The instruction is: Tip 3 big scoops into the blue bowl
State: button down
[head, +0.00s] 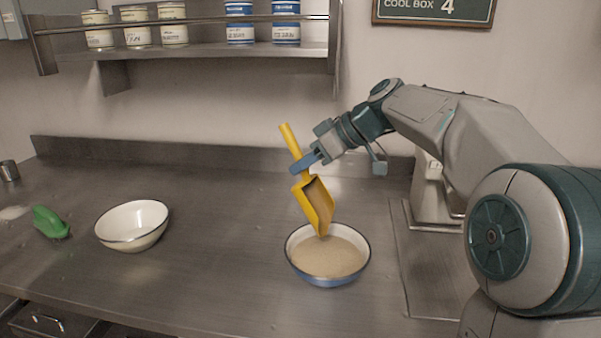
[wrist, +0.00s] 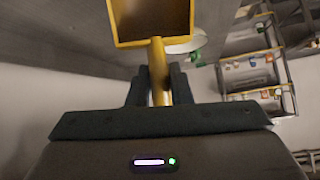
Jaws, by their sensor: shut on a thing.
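My gripper (head: 305,163) is shut on the handle of a yellow scoop (head: 317,203) in the head view. The scoop is tilted steeply, mouth down, over the blue bowl (head: 333,281). Its lip is at or just above the tan powdery contents (head: 327,257); I cannot tell if it touches. Some tan colour shows inside the scoop; I cannot tell how much powder is in it. In the wrist view the scoop (wrist: 152,43) extends away from the gripper (wrist: 158,85), whose fingers flank the yellow handle.
A white bowl with a dark rim (head: 132,226) stands left on the steel counter (head: 215,215). A shelf (head: 220,52) with several tins hangs behind. The counter between the bowls is clear.

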jog(key=shift+s+d+r+y+b, duration=0.1)
jog(key=shift+s+d+y+b, duration=0.3)
jog(key=shift+b, duration=0.7)
jog(key=shift+s+d+r+t+b, duration=0.1)
jog(key=shift+d+r+t+b, duration=0.15)
jog(key=shift+t+b, duration=0.1)
jog(key=shift+r, duration=0.15)
dwell(0.4)
jog(key=shift+r+p, duration=0.8)
jog(key=shift+r, duration=0.65)
jog(key=shift+r+p, duration=0.25)
jog(key=shift+p, duration=0.45)
jog(key=g+h+p, duration=0.1)
jog(key=p, duration=0.2)
jog(key=h+p, duration=0.1)
jog(key=p, duration=0.2)
jog(key=shift+r+g, duration=0.3)
jog(key=shift+g, duration=0.05)
jog(key=shift+r+g+h+p, duration=0.1)
jog(key=shift+g+h+p, duration=0.35)
jog(key=shift+p, duration=0.75)
jog(key=shift+r+h+p, duration=0.1)
jog(key=shift+h+p, duration=0.55)
jog(key=shift+p, duration=0.6)
